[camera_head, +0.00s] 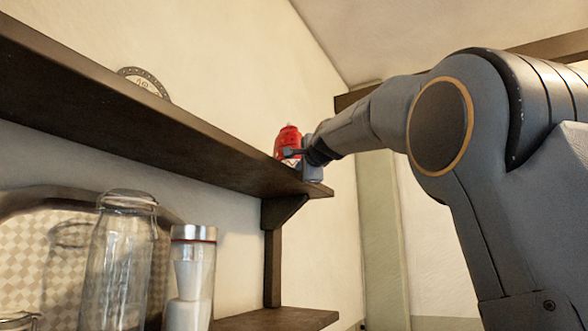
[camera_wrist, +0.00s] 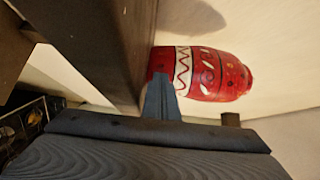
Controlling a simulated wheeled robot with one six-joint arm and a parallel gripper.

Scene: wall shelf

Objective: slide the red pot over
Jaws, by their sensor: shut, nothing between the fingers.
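The red pot (camera_head: 287,137) stands upright near the far right end of the upper wall shelf (camera_head: 130,112). In the wrist view the red pot (camera_wrist: 228,78) lies sideways in the picture and shows a white band with a zigzag and dark marks. My gripper (camera_head: 291,153) is shut and empty, low beside the pot at shelf height. In the wrist view the closed fingers (camera_wrist: 160,98) overlap the pot's lower edge. I cannot tell whether they touch it. Part of the pot's lower side is hidden behind the fingers.
A round patterned plate (camera_head: 144,80) leans on the wall further left on the upper shelf. The shelf between plate and pot looks clear. Below stand a glass jar (camera_head: 118,260) and a white shaker (camera_head: 192,275). A wooden bracket (camera_head: 273,250) holds the shelf's end.

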